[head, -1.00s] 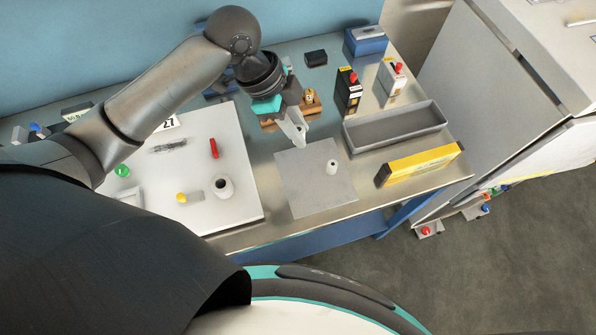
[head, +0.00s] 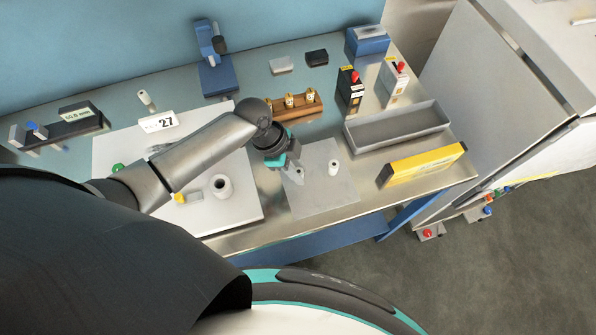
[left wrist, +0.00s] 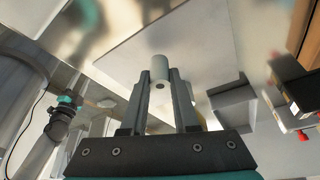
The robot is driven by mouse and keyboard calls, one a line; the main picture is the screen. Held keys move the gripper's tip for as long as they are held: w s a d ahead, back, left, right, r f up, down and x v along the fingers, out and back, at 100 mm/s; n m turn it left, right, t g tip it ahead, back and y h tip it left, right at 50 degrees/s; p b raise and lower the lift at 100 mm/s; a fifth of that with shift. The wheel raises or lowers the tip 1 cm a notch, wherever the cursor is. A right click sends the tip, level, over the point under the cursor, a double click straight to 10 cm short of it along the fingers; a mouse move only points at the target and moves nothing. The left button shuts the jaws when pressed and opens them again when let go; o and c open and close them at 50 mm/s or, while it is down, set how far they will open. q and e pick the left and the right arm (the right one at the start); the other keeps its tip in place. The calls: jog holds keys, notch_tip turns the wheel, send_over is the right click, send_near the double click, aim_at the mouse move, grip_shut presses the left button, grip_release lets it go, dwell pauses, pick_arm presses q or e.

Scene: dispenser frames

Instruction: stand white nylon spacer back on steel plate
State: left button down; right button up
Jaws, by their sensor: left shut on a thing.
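My left gripper (head: 297,175) is shut on a white spacer (left wrist: 161,68), which shows between the fingertips in the left wrist view with its holed end toward the camera. In the head view the held spacer is small and partly hidden by the fingers. The gripper is over the left part of the grey steel plate (head: 318,203). I cannot tell the gap below the spacer. A similar pale cylinder (head: 333,168) stands upright on the plate, just right of the gripper. My right gripper is not in view.
A grey tray (head: 397,128) and a yellow box (head: 424,166) lie to the right. A wooden block with brass pieces (head: 293,105) is behind the gripper. A white board (head: 235,213) with a white ring-shaped piece (head: 221,186) is at left. The plate's front is clear.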

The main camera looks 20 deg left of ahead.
pick_arm(q)
jog(key=shift+f, duration=0.65)
jog(key=shift+f, duration=0.15)
jog(key=c, duration=0.7)
grip_release()
jog(key=p+v, duration=0.1)
jog(key=v, duration=1.1)
